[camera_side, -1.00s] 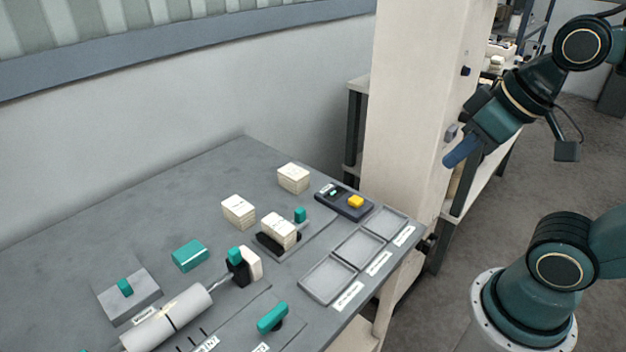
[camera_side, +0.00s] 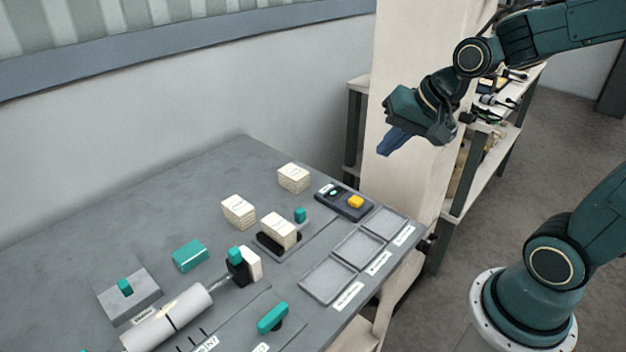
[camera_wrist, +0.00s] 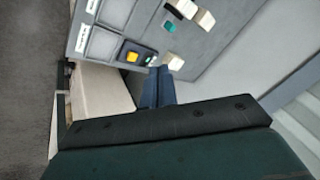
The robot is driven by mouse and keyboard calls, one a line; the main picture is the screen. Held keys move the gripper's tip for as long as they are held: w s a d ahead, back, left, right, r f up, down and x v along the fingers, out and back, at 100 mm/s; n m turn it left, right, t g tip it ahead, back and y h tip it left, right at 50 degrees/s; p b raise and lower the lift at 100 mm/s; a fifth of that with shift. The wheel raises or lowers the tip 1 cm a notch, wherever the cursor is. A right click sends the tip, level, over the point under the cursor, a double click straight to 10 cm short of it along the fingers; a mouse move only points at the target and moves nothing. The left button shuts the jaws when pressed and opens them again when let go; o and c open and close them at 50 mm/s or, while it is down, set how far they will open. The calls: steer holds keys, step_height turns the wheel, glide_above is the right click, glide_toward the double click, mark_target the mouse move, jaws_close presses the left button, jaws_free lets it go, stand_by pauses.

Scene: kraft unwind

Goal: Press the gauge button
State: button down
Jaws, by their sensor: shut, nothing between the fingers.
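The gauge is a dark box (camera_side: 332,203) at the back right of the table, with a small display and a yellow button (camera_side: 356,201) on top. It also shows in the wrist view, where the yellow button (camera_wrist: 132,57) lies just left of the fingertips. My gripper (camera_side: 384,152) is shut and empty, with blue fingers. It is in the air above and behind the gauge, apart from it. In the wrist view my gripper (camera_wrist: 158,71) points toward the table edge beside the gauge.
Three shallow grey trays (camera_side: 329,280) line the table's right edge, in front of the gauge. Stacks of cream cards (camera_side: 293,178) stand left of it. A card stack with a teal knob (camera_side: 300,215) sits nearer. A pale pillar (camera_side: 405,185) rises behind the gauge.

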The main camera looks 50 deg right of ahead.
steer(key=w+d+f+m, duration=0.4)
steer(key=w+f+m, duration=0.2)
steer(key=w+m, duration=0.1)
steer(key=m+t+y, duration=0.1)
steer(key=m+t, duration=0.2)
steer(key=m, duration=0.6)
glide_above(361, 200)
step_height(361, 200, down, 7)
steer(key=shift+a, duration=0.1)
steer(key=shift+f, duration=4.35)
steer(key=shift+f, duration=1)
steer(key=shift+r, duration=0.95)
